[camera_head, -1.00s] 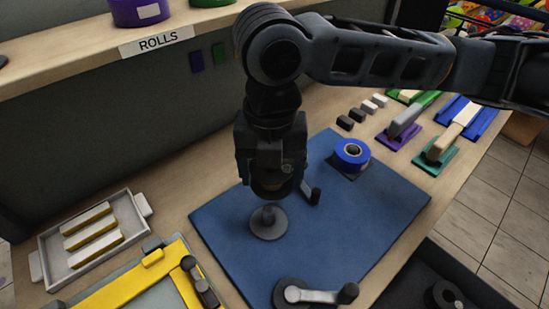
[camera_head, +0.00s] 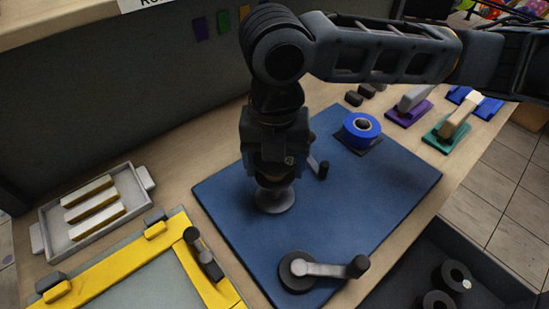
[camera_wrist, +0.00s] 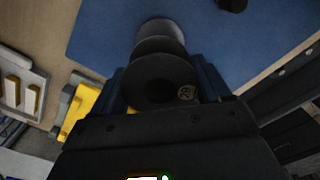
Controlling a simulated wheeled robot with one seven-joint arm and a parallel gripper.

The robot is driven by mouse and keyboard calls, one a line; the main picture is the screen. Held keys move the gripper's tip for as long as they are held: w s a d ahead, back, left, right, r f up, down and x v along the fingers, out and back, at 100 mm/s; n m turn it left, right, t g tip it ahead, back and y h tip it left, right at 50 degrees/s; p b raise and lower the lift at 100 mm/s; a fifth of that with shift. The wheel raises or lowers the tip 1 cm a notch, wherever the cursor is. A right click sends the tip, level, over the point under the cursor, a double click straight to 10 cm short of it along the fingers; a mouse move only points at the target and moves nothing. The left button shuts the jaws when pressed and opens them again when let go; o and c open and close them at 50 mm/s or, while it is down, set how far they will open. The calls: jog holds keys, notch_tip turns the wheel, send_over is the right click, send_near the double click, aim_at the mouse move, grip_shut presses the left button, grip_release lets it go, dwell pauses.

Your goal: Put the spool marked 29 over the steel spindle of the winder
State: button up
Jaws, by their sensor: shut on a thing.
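My gripper (camera_head: 274,172) points down over the blue mat and is shut on a dark spool (camera_wrist: 142,76). In the wrist view the spool's round end carries a small round label (camera_wrist: 187,92) that seems to read 29. The winder's round grey flange (camera_head: 276,200) is right under my gripper, and it also shows in the wrist view (camera_wrist: 165,29) beyond the spool. The spool is in line with the flange, close above it. The steel spindle is hidden by spool and gripper. I cannot tell whether its tip is inside the spool's hole.
A crank handle (camera_head: 322,170) stands just right of my gripper, and a second crank (camera_head: 325,269) is at the mat's front edge. A blue tape roll (camera_head: 361,128) is at the back right. Dark spools (camera_head: 456,276) lie in a black bin. The blue mat (camera_head: 380,190) is clear between.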

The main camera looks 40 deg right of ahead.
jog(key=shift+f+b, duration=2.3)
jog(key=shift+f, duration=0.85)
jog(key=o, duration=1)
notch_tip(320, 180, up, 8)
jog(key=shift+f, duration=0.15)
